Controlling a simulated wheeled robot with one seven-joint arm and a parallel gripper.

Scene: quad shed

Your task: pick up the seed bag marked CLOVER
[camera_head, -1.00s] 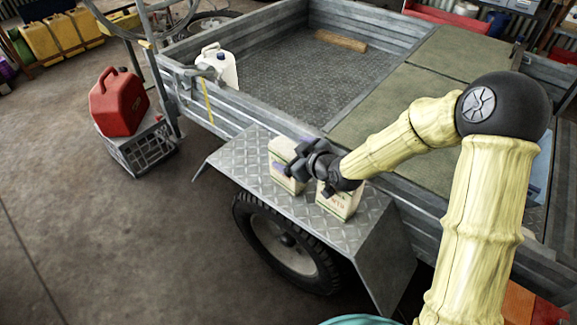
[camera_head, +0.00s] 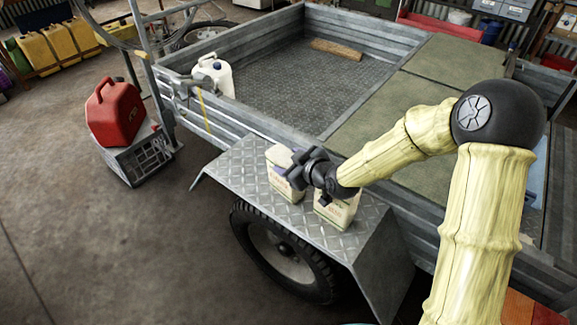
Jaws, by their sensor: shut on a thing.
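Two upright cream seed bags stand on the trailer's mudguard: a left bag (camera_head: 281,184) and a right bag (camera_head: 340,212). Their print is too small to read, so I cannot tell which is marked CLOVER. My gripper (camera_head: 297,169) reaches in from the right, with its dark fingers at the upper right part of the left bag. It is shut on the left bag, and the fingers and wrist hide part of that bag. The wrist also covers the top of the right bag. The left bag seems to be still resting on the mudguard.
The tread-plate mudguard (camera_head: 240,166) sits over a black tyre (camera_head: 268,262), against the trailer's side wall. A white jug (camera_head: 218,78) stands in the trailer's near left corner. A red fuel can (camera_head: 115,112) sits on a grey crate (camera_head: 140,160) to the left. The floor in front is clear.

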